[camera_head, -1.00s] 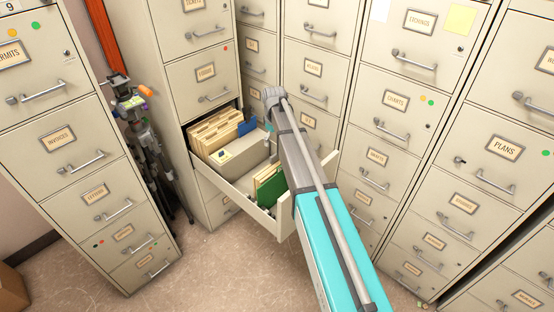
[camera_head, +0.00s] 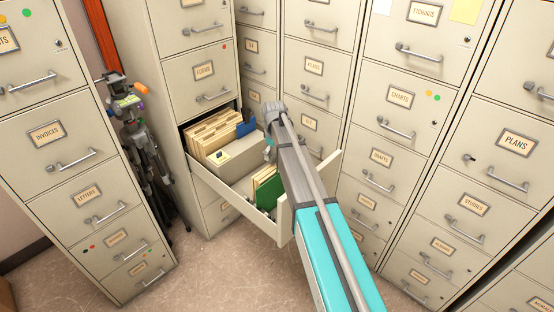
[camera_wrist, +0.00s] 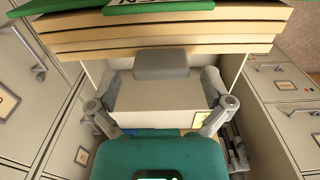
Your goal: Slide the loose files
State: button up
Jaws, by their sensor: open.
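The open drawer (camera_head: 232,186) holds two groups of files. Tan files (camera_head: 214,131) with a blue folder (camera_head: 246,127) stand at the back. A smaller bundle of tan files with a green folder (camera_head: 268,193) leans near the drawer front. A beige block (camera_head: 236,158) with a small label sits between the groups. In the wrist view, the tan files (camera_wrist: 165,34) cross the top, with green edges. My gripper (camera_wrist: 160,86) is open and empty, its fingers spread on either side of the block (camera_wrist: 158,94); contact cannot be told. My arm mostly hides the gripper in the head view.
Closed filing cabinets stand close on the left (camera_head: 70,180) and right (camera_head: 400,130). A tripod (camera_head: 140,140) stands in the gap left of the drawer's cabinet. Bare floor (camera_head: 220,270) lies in front of the drawer.

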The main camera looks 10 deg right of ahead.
jog(key=shift+f, duration=0.45)
